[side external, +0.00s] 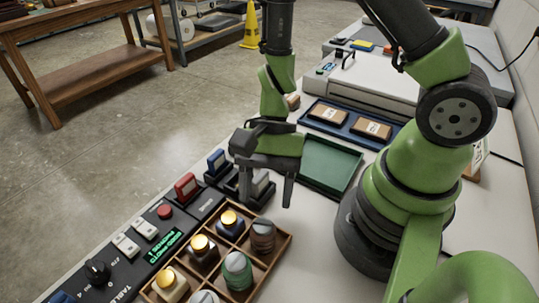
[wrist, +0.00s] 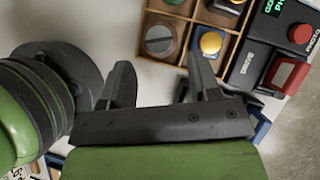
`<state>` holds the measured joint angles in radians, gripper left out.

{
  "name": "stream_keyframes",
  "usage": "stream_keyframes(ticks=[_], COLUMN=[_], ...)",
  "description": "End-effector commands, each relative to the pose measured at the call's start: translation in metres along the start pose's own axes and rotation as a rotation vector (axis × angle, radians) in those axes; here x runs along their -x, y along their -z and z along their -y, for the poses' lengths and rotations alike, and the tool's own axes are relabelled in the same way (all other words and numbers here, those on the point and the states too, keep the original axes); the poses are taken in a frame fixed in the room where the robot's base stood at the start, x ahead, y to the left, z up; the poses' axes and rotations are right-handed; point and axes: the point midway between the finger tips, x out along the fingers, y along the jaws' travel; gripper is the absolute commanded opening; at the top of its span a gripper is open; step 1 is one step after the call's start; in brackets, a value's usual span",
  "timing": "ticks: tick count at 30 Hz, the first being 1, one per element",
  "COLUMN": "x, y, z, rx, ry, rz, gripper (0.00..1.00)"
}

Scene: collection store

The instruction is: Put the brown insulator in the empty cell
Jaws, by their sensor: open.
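The brown insulator (side external: 262,236) sits upright in a corner cell of the divided wooden tray (side external: 285,248). It also shows from above in the wrist view (wrist: 161,41), where its top looks grey-brown. My gripper (side external: 266,197) is open and empty, with its fingers pointing down above the tray's far end. In the wrist view my gripper (wrist: 160,68) has its two fingers wide apart, just below the brown insulator in the picture. I see no empty cell, and the tray's near part is cut off by the side view's bottom edge.
A control panel (side external: 150,240) with red switches runs along the left. A green tray (side external: 330,165) and a blue tray (side external: 345,125) with boxes lie behind.

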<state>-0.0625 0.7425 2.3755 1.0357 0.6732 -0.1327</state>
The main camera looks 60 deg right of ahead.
Motion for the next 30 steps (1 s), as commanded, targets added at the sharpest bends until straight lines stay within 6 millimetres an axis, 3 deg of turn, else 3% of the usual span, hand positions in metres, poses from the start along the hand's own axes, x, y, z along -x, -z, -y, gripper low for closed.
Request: stream_keyframes(ticks=[9,22,30], x=[0.043,0.066,0.134], y=[0.000,-0.004,-0.037], z=[0.002,0.002,-0.005], rx=[0.002,0.053,0.420], ry=[0.008,0.023,0.159], rz=[0.001,-0.029,-0.267], gripper=[0.56,0.56,0.56])
